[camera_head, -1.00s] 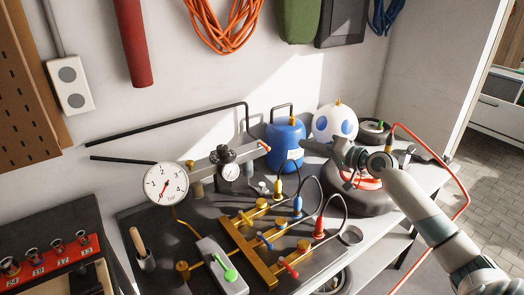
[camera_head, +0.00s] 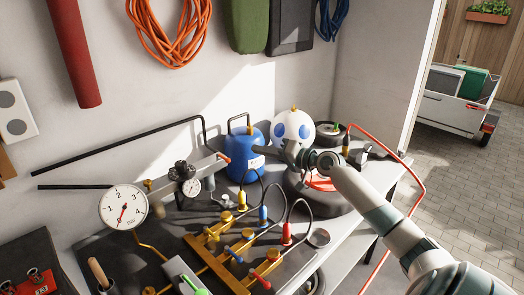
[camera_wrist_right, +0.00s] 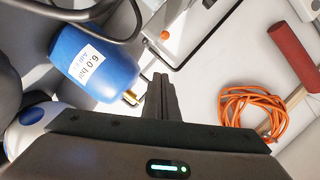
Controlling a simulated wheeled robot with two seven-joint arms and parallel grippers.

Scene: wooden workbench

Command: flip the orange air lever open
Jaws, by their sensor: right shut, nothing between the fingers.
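The orange lever (camera_head: 224,157) is a small orange piece at the right end of the grey pipe bar, just left of the blue tank (camera_head: 246,157). An orange knob, probably this lever, shows in the right wrist view (camera_wrist_right: 165,35), beyond my fingers. My right gripper (camera_head: 284,149) is shut and empty, to the right of the tank and in front of the white ball with blue spots. It is apart from the lever. In the right wrist view my shut fingers (camera_wrist_right: 160,88) point past the tank's brass tip. My left gripper is not in view.
A pressure gauge (camera_head: 123,207) and a regulator (camera_head: 182,172) sit along the bar. A yellow manifold (camera_head: 215,262) with hoses and coloured plugs is in front. A tyre (camera_head: 325,197) lies under my right arm. Orange cable (camera_head: 165,30) hangs on the wall.

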